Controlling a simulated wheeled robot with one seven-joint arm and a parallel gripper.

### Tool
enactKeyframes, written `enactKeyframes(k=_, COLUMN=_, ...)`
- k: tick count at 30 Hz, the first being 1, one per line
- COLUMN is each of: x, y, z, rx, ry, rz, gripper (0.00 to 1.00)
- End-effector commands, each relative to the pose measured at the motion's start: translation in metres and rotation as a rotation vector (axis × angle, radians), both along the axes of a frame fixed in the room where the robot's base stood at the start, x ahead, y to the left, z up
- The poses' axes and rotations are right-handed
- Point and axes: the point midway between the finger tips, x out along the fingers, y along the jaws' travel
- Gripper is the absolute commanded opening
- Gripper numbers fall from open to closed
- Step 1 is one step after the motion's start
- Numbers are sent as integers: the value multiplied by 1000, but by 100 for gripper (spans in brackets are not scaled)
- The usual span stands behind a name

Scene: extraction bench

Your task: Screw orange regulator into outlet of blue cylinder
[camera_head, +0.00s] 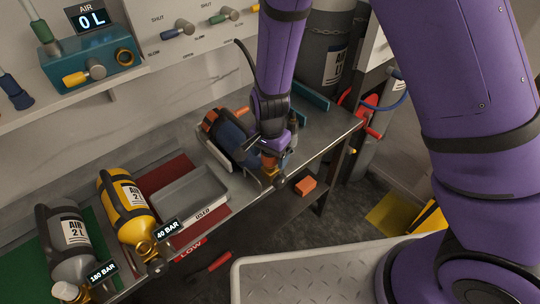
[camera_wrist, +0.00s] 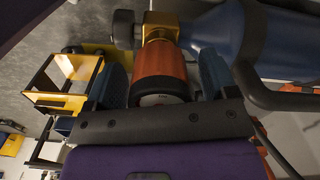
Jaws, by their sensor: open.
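The blue cylinder (camera_head: 228,129) lies on its side in a cradle on the bench, partly hidden by my arm. It also fills the upper right of the wrist view (camera_wrist: 220,35), with a brass valve (camera_wrist: 161,20) at its end. The orange regulator (camera_wrist: 160,66) sits against the brass valve, facing my palm. My gripper (camera_wrist: 162,76) is open, with one blue finger on each side of the regulator. I cannot tell whether the fingers touch it or how far its thread is in. In the head view my gripper (camera_head: 271,152) is at the cylinder's valve end.
A grey tray (camera_head: 188,196) lies on a red mat beside the cradle. A yellow cylinder (camera_head: 124,200) and a grey cylinder (camera_head: 70,240) lie further left. An orange block (camera_head: 306,186) is below the bench's front edge. A yellow open frame (camera_wrist: 62,80) shows in the wrist view.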

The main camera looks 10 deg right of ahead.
Motion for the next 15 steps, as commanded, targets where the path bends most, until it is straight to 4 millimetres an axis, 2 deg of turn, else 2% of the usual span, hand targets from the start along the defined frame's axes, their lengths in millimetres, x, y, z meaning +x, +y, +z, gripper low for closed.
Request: enactKeyframes(k=15, x=1, y=-1, z=0, rx=1, ry=0, rz=924, gripper=79)
